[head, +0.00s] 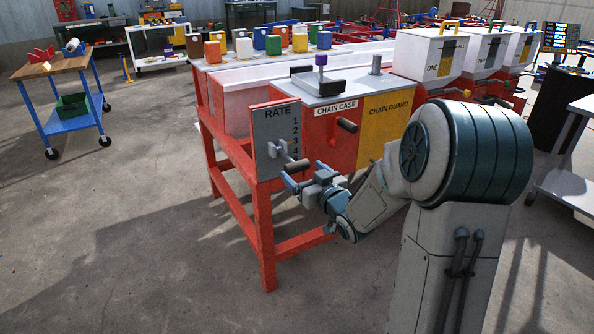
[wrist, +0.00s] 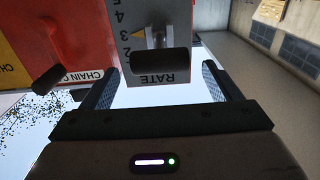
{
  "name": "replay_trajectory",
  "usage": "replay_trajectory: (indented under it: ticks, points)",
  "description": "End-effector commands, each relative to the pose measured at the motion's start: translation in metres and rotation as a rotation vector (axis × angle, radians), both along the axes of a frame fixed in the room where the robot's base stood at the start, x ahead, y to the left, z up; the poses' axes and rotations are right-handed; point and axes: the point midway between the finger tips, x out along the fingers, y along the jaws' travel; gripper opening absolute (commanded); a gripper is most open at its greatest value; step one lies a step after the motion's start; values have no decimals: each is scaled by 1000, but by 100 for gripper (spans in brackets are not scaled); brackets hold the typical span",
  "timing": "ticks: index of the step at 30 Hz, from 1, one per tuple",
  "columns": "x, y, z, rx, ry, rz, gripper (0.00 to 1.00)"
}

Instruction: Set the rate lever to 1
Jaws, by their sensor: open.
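The rate lever is on a grey plate marked RATE (head: 268,128), with numbers running down from 1, at the left end of the red machine. Its metal arm and brown cylindrical handle (head: 296,165) stick out from the plate, low near the 4 in the head view.
The red CHAIN CASE box (head: 330,125) has another dark-handled crank (head: 347,125) right of the plate. A yellow CHAIN GUARD panel (head: 388,118) is beyond it. A red frame leg (head: 264,235) stands below the plate. The floor to the left is clear up to a blue cart (head: 70,118).

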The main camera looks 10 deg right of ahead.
Motion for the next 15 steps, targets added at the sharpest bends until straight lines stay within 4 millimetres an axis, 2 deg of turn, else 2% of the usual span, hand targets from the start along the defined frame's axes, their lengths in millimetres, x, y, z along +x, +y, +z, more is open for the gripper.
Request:
replay_trajectory:
  ticks: [3,6,15]
  points:
    - [20,7,-2,1,0,1,84]
    - [31,10,-1,0,0,1,84]
    - [41,13,0,1,1,-1,84]
